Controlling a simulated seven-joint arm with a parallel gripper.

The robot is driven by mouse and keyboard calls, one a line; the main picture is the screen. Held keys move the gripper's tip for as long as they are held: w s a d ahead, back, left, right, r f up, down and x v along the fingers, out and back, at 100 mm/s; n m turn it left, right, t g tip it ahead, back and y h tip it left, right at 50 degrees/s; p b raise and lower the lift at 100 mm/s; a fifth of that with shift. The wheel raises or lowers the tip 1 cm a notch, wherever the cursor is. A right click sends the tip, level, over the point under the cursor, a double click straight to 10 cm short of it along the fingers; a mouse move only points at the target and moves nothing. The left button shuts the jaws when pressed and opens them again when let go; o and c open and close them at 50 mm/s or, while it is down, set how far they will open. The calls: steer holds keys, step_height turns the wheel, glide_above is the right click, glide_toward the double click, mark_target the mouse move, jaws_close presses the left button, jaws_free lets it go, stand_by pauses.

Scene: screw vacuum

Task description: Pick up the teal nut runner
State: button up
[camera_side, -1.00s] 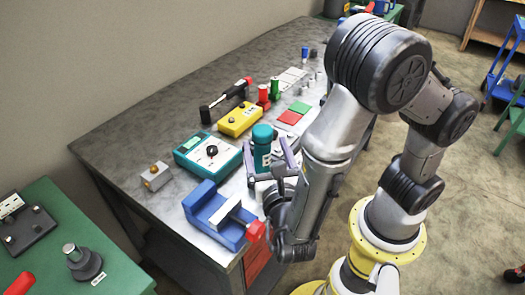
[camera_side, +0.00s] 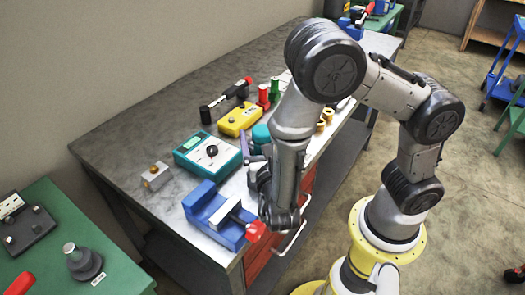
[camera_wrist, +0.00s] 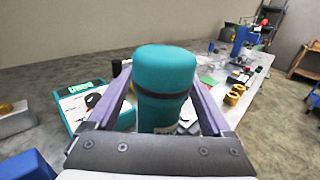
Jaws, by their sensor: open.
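The teal nut runner (camera_wrist: 165,80) stands upright in the middle of the wrist view, with a dark band below its rounded top. My gripper (camera_wrist: 165,88) is open, with one purple finger on each side of the nut runner. Whether the fingers touch it cannot be told. In the side view the teal top of the nut runner (camera_side: 261,133) shows just left of my arm. The lower part of the nut runner is hidden behind my gripper and wrist. My gripper (camera_side: 256,152) is mostly hidden by my arm there.
A teal meter box (camera_side: 208,155) stands left of the nut runner. A blue vise (camera_side: 215,212) with a red end is at the near bench edge. A yellow box (camera_side: 240,120) and red and green cylinders stand behind. Brass rings (camera_side: 326,116) lie to the right.

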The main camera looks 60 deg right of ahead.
jaws_close()
stand_by(0.4)
